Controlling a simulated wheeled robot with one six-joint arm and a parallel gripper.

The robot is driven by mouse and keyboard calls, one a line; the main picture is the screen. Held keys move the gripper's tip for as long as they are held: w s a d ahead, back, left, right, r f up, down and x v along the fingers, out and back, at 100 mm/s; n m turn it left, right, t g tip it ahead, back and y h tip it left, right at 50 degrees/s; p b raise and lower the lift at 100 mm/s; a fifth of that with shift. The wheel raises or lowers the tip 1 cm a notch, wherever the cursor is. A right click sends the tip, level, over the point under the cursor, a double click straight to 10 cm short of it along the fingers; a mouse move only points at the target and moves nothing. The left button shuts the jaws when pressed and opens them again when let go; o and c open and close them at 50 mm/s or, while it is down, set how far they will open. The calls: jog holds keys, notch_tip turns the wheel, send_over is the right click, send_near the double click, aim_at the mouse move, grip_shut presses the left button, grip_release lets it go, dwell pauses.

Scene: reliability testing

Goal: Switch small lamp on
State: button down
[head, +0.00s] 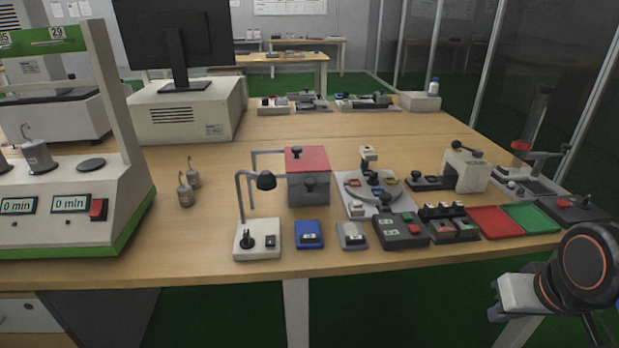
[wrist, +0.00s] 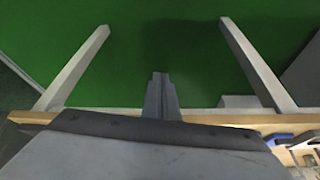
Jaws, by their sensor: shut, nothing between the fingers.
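The small lamp has a dark shade (head: 266,181) on a bent grey neck. It stands on a white base (head: 258,252) near the table's front edge in the head view. The base carries a black knob (head: 246,241) and a small dark switch (head: 270,240). The shade looks unlit. My gripper (wrist: 160,76) is shut and empty in the wrist view, its fingertips over the green floor. The lamp is not recognisable in the wrist view. In the head view my arm shows at the lower right, off the table's front edge, well away from the lamp; the fingers are not clear there.
A blue box (head: 309,234) and a grey switch box (head: 352,236) stand right of the lamp. A red-topped box (head: 307,177) is behind it. Red (head: 494,222) and green (head: 531,217) trays lie farther right. A large white machine (head: 110,190) stands left.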

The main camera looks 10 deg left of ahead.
jog(key=w+a+r+n+g+y, duration=0.2)
jog(key=w+a+r+n, duration=0.3)
jog(key=a, duration=0.7)
jog(key=w+a+r+n+g+y, duration=0.3)
jog(key=w+a+r+n, duration=0.2)
jog(key=a, duration=0.7)
jog(key=w+a+r+n+g+y, duration=0.3)
jog(key=w+a+r+n, duration=0.2)
jog(key=w+a+n, duration=0.3)
jog(key=a+n, duration=0.1)
jog(key=a, duration=0.3)
jog(key=shift+w+r+n+g, duration=0.3)
jog(key=shift+r, duration=0.05)
send_over(269, 235)
jog(key=w+d, duration=0.2)
jog(key=d, duration=0.1)
notch_tip(269, 235, down, 7)
jog(key=f, duration=0.2)
jog(key=shift+s+f, duration=0.25)
jog(key=shift+f, duration=0.15)
jog(key=shift+s+f, duration=0.1)
jog(key=shift+f, duration=0.45)
